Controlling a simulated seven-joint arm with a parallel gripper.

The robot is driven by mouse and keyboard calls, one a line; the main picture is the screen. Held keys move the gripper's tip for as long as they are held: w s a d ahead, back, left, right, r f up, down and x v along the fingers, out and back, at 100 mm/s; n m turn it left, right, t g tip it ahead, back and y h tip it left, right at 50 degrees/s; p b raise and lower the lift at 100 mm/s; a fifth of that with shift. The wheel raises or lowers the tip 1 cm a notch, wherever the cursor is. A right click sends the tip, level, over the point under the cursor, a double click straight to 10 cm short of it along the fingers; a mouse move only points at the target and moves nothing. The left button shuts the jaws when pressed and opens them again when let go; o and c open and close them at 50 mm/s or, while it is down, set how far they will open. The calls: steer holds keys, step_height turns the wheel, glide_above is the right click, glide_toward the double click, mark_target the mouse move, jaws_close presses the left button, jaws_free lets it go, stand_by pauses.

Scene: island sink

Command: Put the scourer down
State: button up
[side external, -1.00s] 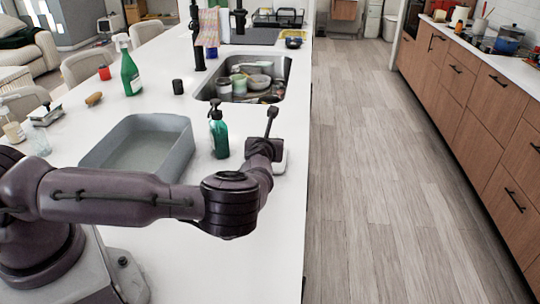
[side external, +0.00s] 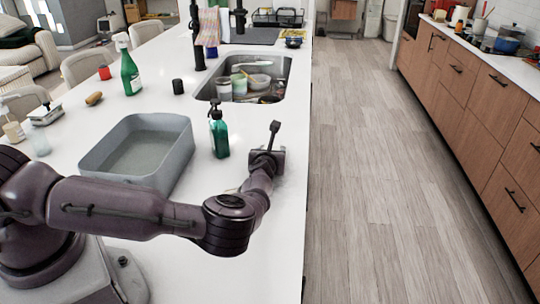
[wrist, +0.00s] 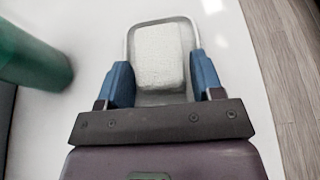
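A pale, rough-looking rectangular block (wrist: 160,55), which looks like the scourer, lies in a shallow dish with a light rim (wrist: 170,18) in the wrist view. My gripper (wrist: 161,62) has its two blue fingers spread, one on each side of the block and dish. Narrow gaps show between the fingertips and the block; whether the fingers touch the dish is unclear. In the side view my gripper (side external: 272,158) is low over the counter near its right edge, and it mostly hides the block and dish.
A green pump bottle (side external: 219,138) stands just left of my gripper. A grey basin (side external: 180,160) is further left. The sink (side external: 285,72) with dishes lies behind. The white counter (side external: 270,215) is clear in front; its edge drops to the floor on the right.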

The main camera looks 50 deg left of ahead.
steer(key=shift+r, duration=0.2)
steer(key=v, duration=1.2)
steer(key=s+n+g, duration=0.1)
steer(key=s+n, duration=0.1)
steer(key=s+n+g+h, duration=0.1)
steer(key=n+g, duration=0.1)
steer(key=n, duration=0.1)
steer(key=s+a+n+g, duration=0.1)
steer(key=s+n+g, duration=0.1)
steer(key=n, duration=0.1)
steer(key=shift+s+h, duration=0.3)
steer(key=s+d+r+n+g+h, duration=0.1)
steer(key=s+d+r+n+h, duration=0.35)
steer(key=r+n, duration=0.35)
steer(key=s+d+r+n+g+h, duration=0.1)
steer(key=s+d+r+n+h, duration=0.3)
steer(key=r, duration=0.5)
steer(key=s+a+r+n+t, duration=0.1)
steer(key=s+r+n+t, duration=0.2)
steer(key=s+r+n, duration=0.4)
steer(key=s+r, duration=0.5)
steer(key=s, duration=0.1)
steer(key=shift+a, duration=0.4)
